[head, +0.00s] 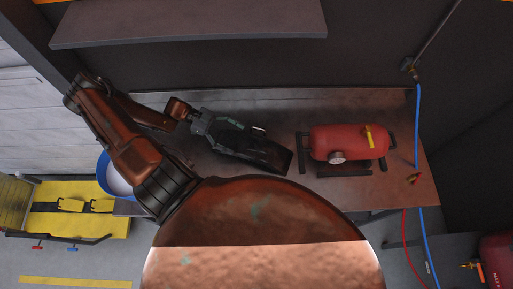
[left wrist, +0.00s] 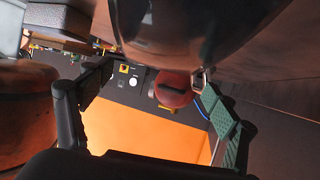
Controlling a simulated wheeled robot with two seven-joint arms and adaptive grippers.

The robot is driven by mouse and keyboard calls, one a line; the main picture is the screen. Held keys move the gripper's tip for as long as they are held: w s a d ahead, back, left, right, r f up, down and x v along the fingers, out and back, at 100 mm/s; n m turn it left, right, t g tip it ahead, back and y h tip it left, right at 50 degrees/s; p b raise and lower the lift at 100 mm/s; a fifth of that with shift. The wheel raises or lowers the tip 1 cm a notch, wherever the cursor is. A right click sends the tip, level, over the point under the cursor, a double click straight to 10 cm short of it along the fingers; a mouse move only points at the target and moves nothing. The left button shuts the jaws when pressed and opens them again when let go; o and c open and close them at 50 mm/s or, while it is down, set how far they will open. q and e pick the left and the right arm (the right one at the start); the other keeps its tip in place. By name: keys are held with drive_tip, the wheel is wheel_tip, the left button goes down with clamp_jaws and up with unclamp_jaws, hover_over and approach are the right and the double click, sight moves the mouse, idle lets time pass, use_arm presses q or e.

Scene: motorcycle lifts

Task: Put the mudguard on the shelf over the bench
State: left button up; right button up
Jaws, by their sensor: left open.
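The mudguard (head: 270,154) is a dark, curved piece over the bench top (head: 405,185) in the head view, left of the red tank. It also shows as a glossy dark curve at the top of the left wrist view (left wrist: 190,35). My left gripper (head: 250,136) is at the mudguard and partly blends with it. Its fingers stand apart in the left wrist view (left wrist: 150,95), with the mudguard above the gap. I cannot tell whether they touch it. The grey shelf (head: 190,24) runs above the bench at the top of the head view. My right gripper is not in view.
A red tank (head: 345,142) stands on the bench right of the mudguard. A blue hose (head: 417,120) hangs at the bench's right end. A blue-rimmed bucket (head: 103,180) and yellow lift (head: 80,222) are at left. The visible shelf surface is bare.

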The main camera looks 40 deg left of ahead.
sight(248, 144)
use_arm(q)
drive_tip(key=p+x, duration=0.1)
drive_tip(key=x, duration=0.5)
drive_tip(key=shift+w+d+f, duration=0.1)
drive_tip(key=shift+d, duration=0.25)
drive_tip(key=shift+c, duration=0.4)
drive_tip(key=c, duration=1.8)
